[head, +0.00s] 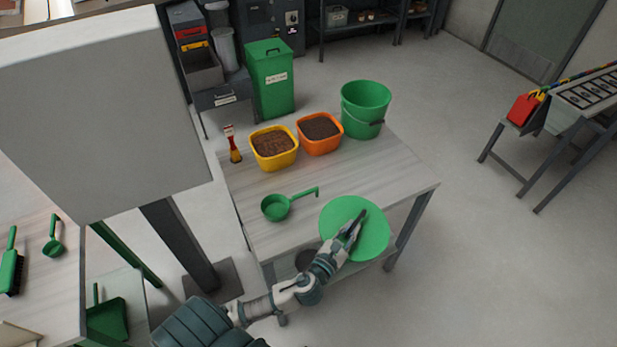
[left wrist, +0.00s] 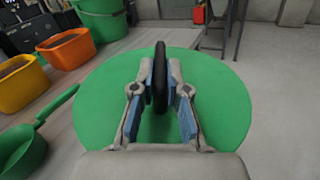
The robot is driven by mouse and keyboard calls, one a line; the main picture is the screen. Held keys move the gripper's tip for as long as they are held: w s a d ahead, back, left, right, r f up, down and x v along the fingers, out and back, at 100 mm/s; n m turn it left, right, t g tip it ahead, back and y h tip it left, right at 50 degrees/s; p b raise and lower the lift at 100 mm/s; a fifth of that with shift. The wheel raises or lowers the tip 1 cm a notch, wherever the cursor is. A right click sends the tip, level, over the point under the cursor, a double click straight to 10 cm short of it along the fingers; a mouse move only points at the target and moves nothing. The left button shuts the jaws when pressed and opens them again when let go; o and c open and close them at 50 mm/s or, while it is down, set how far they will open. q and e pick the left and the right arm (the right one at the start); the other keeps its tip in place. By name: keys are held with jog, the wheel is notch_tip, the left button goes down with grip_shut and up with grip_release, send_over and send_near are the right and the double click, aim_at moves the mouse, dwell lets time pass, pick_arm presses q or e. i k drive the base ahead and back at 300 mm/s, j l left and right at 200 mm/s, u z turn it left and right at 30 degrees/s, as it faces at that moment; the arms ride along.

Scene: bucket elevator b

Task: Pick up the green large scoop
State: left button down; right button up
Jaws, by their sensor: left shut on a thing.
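The green large scoop (head: 277,207) lies on the table, its handle pointing right and back. It also shows at the left edge of the left wrist view (left wrist: 22,148). My left gripper (head: 352,232) is to the right of the scoop, over a round green lid (head: 372,240). In the left wrist view the gripper (left wrist: 160,82) is shut on the dark upright handle (left wrist: 160,65) of the lid. I cannot tell whether the lid rests on the table or is held just above it. My right gripper is not in view.
A yellow bin (head: 273,148), an orange bin (head: 320,134) and a green bucket (head: 365,108) stand at the table's back. A small bottle (head: 234,150) is at the back left. The table (head: 300,183) is bare around the scoop. A grey panel (head: 100,110) rises at left.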

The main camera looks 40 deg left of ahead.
aim_at(275, 207)
jog(key=k+u, duration=0.1)
jog(key=u, duration=0.4)
jog(key=k+u, duration=0.1)
jog(key=u, duration=0.4)
jog(key=j+u, duration=0.1)
jog(key=u, duration=0.4)
jog(key=i+l+u, duration=0.1)
jog(key=l+u, duration=1.15)
jog(key=k+l, duration=0.1)
jog(key=l, duration=1.25)
jog(key=k+l, duration=0.1)
jog(key=l, duration=1.3)
